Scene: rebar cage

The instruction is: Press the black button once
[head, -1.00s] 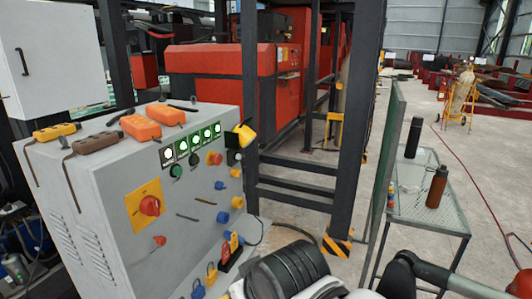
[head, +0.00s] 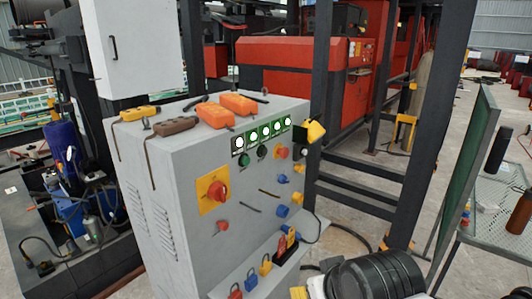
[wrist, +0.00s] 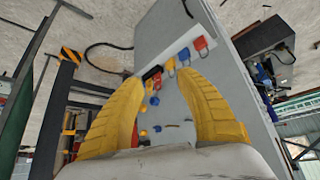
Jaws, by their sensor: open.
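A grey control cabinet (head: 170,200) carries a front panel of buttons and switches, turned partly to the right in the head view. A small dark round knob (head: 299,153) sits near the panel's upper right edge, right of a red button (head: 282,153); it may be the black button, but I cannot tell surely.
Orange and yellow boxes (head: 238,103) lie on the cabinet top. Padlocks (head: 266,265) stand on a low ledge along its front. A dark steel frame (head: 415,150) and a mesh table (head: 490,215) stand to the right. A blue cylinder (head: 62,152) stands left.

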